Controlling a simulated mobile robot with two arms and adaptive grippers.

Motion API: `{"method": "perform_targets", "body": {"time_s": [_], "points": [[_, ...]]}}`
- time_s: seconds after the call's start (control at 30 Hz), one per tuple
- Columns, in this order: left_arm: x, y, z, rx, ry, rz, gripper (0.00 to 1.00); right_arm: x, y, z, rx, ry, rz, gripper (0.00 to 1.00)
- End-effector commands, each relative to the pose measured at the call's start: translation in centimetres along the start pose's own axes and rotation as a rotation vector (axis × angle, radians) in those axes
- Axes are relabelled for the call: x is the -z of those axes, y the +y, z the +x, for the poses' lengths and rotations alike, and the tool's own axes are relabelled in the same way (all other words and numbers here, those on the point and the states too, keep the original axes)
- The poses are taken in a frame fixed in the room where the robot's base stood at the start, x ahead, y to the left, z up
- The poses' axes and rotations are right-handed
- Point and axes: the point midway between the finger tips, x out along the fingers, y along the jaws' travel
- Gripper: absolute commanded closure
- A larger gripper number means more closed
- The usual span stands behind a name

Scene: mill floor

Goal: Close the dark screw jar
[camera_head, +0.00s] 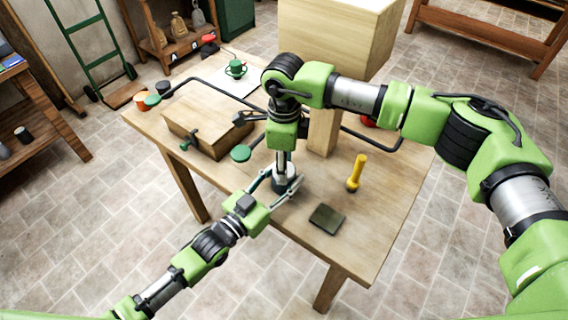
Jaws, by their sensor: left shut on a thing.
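The dark jar (291,186) stands on the wooden table (250,200), near its front edge. My left gripper (284,184) comes in from the lower left, with its fingers shut around the jar's sides. My right arm reaches across from the right and points down over the jar. The right gripper (284,163) is directly above the jar's top, and its fingers are too small and covered to read. The jar's mouth and any lid on it are hidden. A flat green disc (240,153) lies on the table left of the jar.
A yellow tool (356,173) stands right of the jar, and a dark square pad (327,218) lies in front. A wooden box (207,132) is at left. A green cup (235,69) is at the back. A wooden post with a large block (335,35) rises behind.

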Motion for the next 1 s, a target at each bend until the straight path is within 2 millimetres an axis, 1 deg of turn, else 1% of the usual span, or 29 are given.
{"method": "perform_targets", "body": {"time_s": [0.1,0.2,0.3,0.43,0.47,0.5,0.53,0.87,1.0], "points": [[0.0,0.0,0.0,0.0,-0.001,0.0,1.0,0.0,0.0,0.0,0.0,0.0,0.237,0.88],[0.0,0.0,0.0,0.001,-0.001,0.0,1.0,0.0,0.0,0.0,0.0,0.001,0.425,0.88],[0.0,0.0,0.0,0.001,-0.001,0.0,1.0,0.0,0.0,0.1,0.0,0.001,0.553,0.88],[0.0,0.0,0.0,0.001,-0.001,0.0,1.0,0.0,0.0,0.1,0.0,0.001,0.543,0.88],[0.0,0.0,0.0,0.001,-0.001,0.0,1.0,0.0,0.0,0.0,0.0,0.001,0.543,0.57],[0.0,0.0,0.0,0.001,-0.001,0.0,1.0,0.0,0.0,0.0,0.0,0.001,0.542,0.47],[0.0,0.0,0.0,0.001,-0.001,0.0,1.0,0.0,0.0,0.0,0.0,0.0,0.542,0.46],[0.0,0.0,0.0,0.0,-0.001,0.0,1.0,0.0,0.0,-0.1,0.001,0.0,0.54,0.46],[0.0,0.0,0.0,0.0,-0.001,0.0,1.0,-0.1,-0.1,-1.1,0.002,-0.003,0.54,0.46]]}}
